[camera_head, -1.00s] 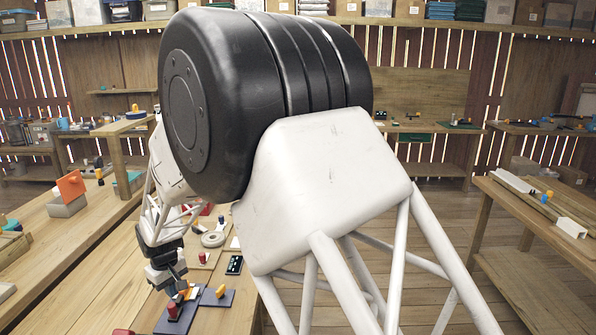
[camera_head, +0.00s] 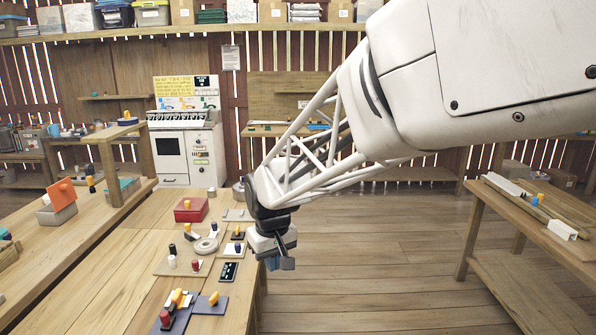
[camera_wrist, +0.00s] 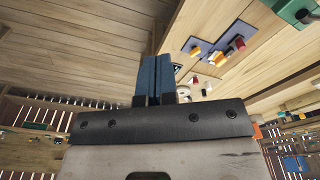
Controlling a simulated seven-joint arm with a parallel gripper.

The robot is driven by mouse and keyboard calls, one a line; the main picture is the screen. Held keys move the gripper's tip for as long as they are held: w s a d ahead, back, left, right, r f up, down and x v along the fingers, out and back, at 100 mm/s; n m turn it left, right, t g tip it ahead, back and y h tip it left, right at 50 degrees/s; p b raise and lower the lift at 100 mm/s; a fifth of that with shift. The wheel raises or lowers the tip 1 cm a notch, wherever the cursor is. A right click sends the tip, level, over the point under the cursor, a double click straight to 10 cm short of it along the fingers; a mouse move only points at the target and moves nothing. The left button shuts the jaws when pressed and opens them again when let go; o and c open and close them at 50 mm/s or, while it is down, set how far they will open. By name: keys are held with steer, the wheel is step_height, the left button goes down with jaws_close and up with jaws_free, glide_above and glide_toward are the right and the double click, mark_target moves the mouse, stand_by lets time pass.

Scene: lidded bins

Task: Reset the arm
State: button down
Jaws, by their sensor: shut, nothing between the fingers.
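My gripper (camera_head: 281,263) hangs at the end of the white lattice arm in the head view, just off the right edge of the long wooden table (camera_head: 90,262). It is above the plank floor. In the wrist view its two blue fingers (camera_wrist: 160,78) are closed together with nothing between them. No object touches the gripper in either view.
On the table near its right edge are a red box (camera_head: 191,210), a white ring (camera_head: 206,246), and dark blue boards (camera_head: 210,304) with coloured pegs. A grey box with an orange lid (camera_head: 57,211) stands at left. Another table (camera_head: 540,250) stands right. Floor between is clear.

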steer(key=s+d+r+m, duration=0.35)
steer(key=s+d, duration=0.75)
steer(key=d, duration=0.4)
steer(key=s+d+m, duration=0.1)
steer(key=s+d, duration=0.3)
steer(key=s, duration=0.3)
steer(key=s+d+m+t, duration=0.1)
steer(key=s+d+m, duration=0.1)
steer(key=s+d, duration=0.3)
steer(key=s, duration=0.3)
steer(key=shift+d+f+h, duration=0.15)
steer(key=shift+f+h, duration=0.05)
steer(key=shift+h, duration=0.1)
